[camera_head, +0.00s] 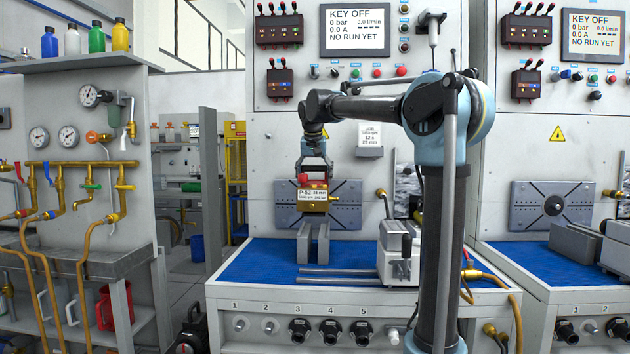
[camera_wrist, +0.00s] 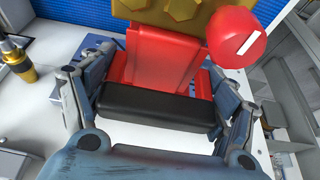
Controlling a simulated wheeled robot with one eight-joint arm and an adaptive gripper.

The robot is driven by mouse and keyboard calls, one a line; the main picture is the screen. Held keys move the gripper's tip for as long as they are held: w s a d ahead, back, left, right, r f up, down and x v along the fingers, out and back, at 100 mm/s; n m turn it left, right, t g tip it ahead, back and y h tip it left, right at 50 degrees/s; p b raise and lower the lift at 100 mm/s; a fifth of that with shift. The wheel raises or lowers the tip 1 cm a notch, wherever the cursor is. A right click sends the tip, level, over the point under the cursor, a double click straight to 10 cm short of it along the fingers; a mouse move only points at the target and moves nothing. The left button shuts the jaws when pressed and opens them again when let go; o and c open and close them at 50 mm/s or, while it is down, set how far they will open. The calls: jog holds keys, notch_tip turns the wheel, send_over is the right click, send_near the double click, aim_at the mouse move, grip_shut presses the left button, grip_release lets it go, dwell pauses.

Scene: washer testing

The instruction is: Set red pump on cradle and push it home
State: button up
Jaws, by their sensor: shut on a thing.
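The red pump (camera_head: 316,185) is in my gripper (camera_head: 313,168) in the head view, with a brass lower body and a white label reading P-52. It also shows in the wrist view (camera_wrist: 165,60), with brass hex parts, a round red cap (camera_wrist: 236,36) and a black block (camera_wrist: 155,107). My gripper's fingers (camera_wrist: 155,90) are shut on it from both sides. The grey cradle (camera_head: 322,243) stands upright on the blue mat directly below the pump.
The blue mat (camera_head: 250,262) covers the bench. A grey plate (camera_head: 345,210) is on the panel behind. The mat's left side is clear.

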aim_at(315, 183)
jog(key=shift+f, duration=3.2)
dwell(0.7)
jog(key=shift+w+d, duration=0.1)
jog(key=shift+w, duration=1.65)
dwell(1.0)
jog(key=o, duration=1.9)
